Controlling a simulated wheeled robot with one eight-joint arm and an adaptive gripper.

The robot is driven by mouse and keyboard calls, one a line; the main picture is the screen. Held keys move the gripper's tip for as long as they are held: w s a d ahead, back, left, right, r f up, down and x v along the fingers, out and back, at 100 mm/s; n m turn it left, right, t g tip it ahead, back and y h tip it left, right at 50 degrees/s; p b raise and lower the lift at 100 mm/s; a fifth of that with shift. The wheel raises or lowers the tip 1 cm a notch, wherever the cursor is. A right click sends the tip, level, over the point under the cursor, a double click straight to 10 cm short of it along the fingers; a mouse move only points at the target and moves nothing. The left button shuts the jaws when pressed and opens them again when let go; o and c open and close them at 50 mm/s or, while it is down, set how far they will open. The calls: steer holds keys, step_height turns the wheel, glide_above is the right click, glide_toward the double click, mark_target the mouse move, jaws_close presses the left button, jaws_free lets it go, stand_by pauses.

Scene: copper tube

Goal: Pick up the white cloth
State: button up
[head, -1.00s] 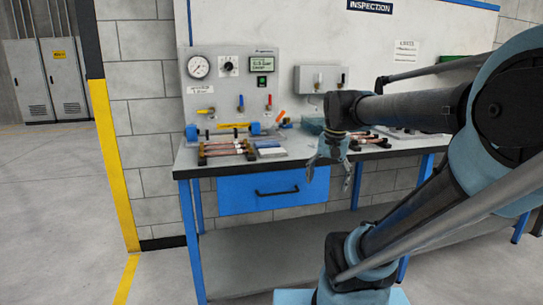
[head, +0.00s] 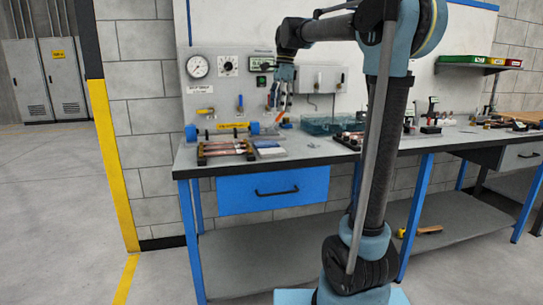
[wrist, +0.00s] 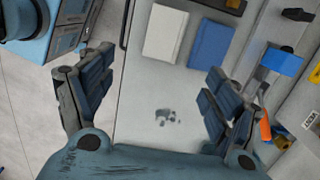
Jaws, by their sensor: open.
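The white cloth (wrist: 169,33) lies flat and folded on the bench top in the wrist view, beside a blue cloth (wrist: 210,43). It is close to the bench's front edge. In the head view, the white cloth (head: 271,153) is small, to the right of the copper tubes. My gripper (wrist: 155,100) is open and empty, with its fingers wide apart; the cloth lies beyond the fingertips in the wrist view. In the head view, my gripper (head: 279,98) hangs above the bench, in front of the gauge panel.
Copper tubes in a fixture (head: 226,150) lie left of the cloths. A blue-ended clamp bar (head: 222,131) and panel valves stand behind. A teal bin (head: 325,124) is to the right. The bench's front edge is left in the wrist view.

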glide_toward(272, 150)
steer(key=f, duration=0.5)
steer(key=a+f, duration=0.1)
steer(key=f, duration=0.2)
steer(key=shift+s+f, duration=0.3)
steer(key=shift+s, duration=0.1)
steer(key=c, duration=1.1)
steer(key=shift+r, duration=0.15)
steer(key=shift+c, duration=0.2)
step_height(272, 150, up, 10)
